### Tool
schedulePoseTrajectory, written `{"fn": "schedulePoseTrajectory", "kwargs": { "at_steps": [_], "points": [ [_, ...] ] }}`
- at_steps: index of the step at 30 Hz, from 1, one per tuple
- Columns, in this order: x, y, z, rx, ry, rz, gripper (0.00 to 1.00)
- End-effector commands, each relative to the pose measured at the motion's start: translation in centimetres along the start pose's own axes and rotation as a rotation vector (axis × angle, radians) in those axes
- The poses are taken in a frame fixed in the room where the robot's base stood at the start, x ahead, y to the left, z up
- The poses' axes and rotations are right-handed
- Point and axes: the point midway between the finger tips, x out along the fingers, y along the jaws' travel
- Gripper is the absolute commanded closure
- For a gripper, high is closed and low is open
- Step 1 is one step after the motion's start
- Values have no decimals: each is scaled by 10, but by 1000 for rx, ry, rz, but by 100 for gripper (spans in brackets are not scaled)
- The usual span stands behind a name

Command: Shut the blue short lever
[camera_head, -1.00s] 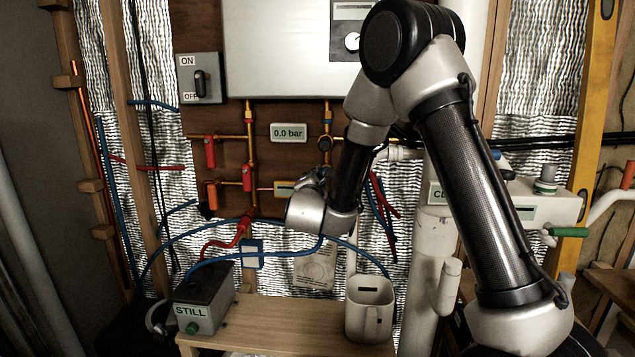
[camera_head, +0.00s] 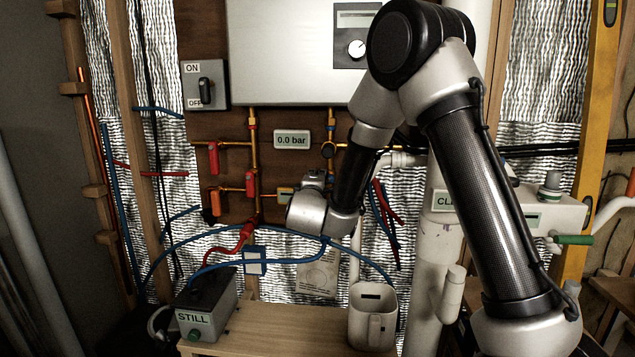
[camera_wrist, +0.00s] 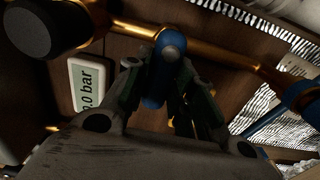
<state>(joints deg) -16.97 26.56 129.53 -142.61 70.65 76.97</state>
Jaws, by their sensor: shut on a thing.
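The blue short lever (camera_wrist: 154,86) is seen close up in the wrist view, hanging from a round bolt on a copper pipe. My gripper (camera_wrist: 158,72) has one finger on each side of it and is shut on it. In the head view my gripper (camera_head: 316,180) is at the pipework under the white heater, right of the red levers. My own wrist and arm hide the blue lever there.
A gauge (camera_head: 292,139) reads 0.0 bar; it also shows in the wrist view (camera_wrist: 90,86). Red levers (camera_head: 213,158) and an orange lever (camera_head: 214,202) sit to the left. Below are a grey STILL box (camera_head: 205,303), a beige jug (camera_head: 372,318) and blue hoses.

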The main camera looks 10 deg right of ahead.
Motion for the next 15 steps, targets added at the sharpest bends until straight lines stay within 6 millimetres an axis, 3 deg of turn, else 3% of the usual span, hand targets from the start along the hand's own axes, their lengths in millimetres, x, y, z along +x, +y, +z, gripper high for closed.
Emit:
{"fn": "schedulePoseTrajectory", "kwargs": {
  "at_steps": [10, 11, 14, 15],
  "points": [
    [0, -1, 1, 7, -1, -3, 100],
    [0, -1, 1, 7, -2, -3, 74],
    [0, -1, 1, 6, -1, -2, 55],
    [0, -1, 0, 6, -1, -2, 54]
  ]
}}
